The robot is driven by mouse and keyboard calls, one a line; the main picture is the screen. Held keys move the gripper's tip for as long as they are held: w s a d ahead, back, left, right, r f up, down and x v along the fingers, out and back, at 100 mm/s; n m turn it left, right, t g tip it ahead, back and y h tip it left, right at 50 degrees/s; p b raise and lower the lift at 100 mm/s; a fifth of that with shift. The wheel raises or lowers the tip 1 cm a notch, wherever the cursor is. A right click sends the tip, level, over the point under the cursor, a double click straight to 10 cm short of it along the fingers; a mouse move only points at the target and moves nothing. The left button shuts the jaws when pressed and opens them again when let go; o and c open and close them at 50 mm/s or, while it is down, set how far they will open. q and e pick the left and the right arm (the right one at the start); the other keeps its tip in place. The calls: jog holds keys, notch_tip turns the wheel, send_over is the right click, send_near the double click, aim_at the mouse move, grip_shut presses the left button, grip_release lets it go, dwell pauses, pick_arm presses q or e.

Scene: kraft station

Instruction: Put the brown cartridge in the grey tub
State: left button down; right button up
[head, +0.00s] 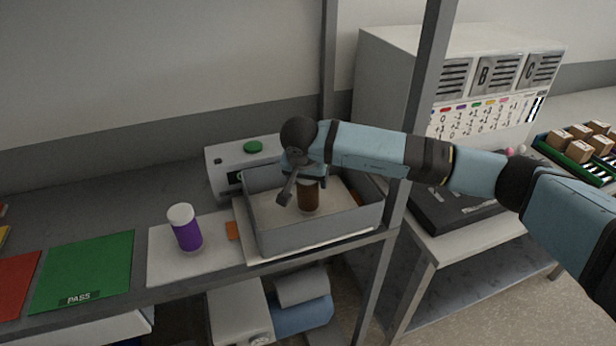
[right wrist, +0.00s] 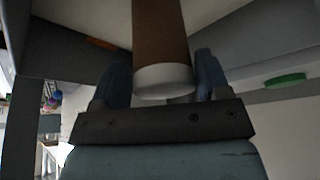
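The brown cartridge (head: 308,196) is inside the walls of the grey tub (head: 322,233), roughly upright. I cannot tell whether its lower end rests on the tub floor. My right gripper (head: 302,187) reaches into the tub from above, with its fingers on either side of the cartridge. One dark finger shows apart from the cartridge in the head view, so the gripper looks open. In the right wrist view, the brown cartridge (right wrist: 160,35) with its white cap lies between the fingers. My left gripper is not in view.
A purple cartridge (head: 186,230) with a white cap stands on a white mat left of the tub. A white device (head: 225,160) with a green button stands behind the tub. A shelf post (head: 413,130) rises right of the tub. Green (head: 85,268) and red mats lie at left.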

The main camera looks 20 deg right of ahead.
jog(key=shift+o, duration=0.9)
